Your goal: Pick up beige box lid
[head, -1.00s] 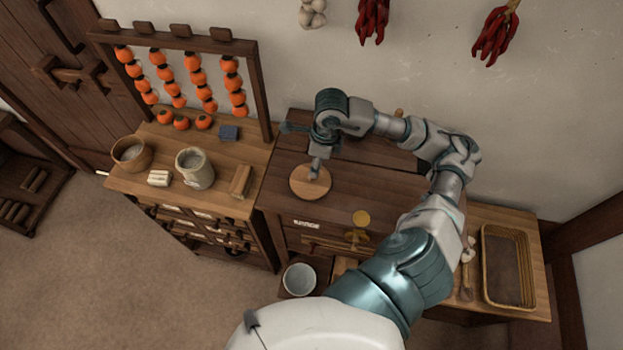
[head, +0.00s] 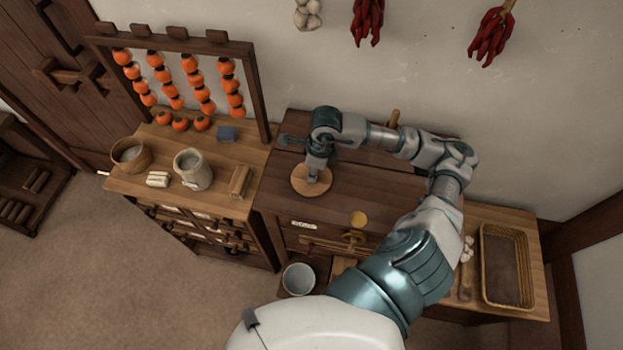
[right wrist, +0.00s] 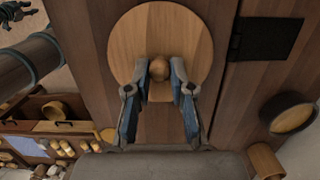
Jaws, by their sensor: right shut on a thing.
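The beige box lid (head: 312,188) is a round, light wooden disc on the dark chest top, near its left end. In the right wrist view the lid (right wrist: 125,45) shows with a round knob (right wrist: 158,69) at its middle. My right gripper (head: 315,172) comes down over the lid from above. In the right wrist view its two fingers (right wrist: 159,72) are closed on either side of the knob. I see no clear gap under the lid. My left gripper (right wrist: 17,11) shows only in part at the top left corner of the right wrist view; its jaws are unclear.
The dark chest (head: 375,190) has a brass plate (head: 358,219) in front. Left of it stands a cabinet with a jar (head: 193,170), a bowl (head: 130,154) and a rack of persimmons (head: 187,40). A basket tray (head: 508,267) lies at the right.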

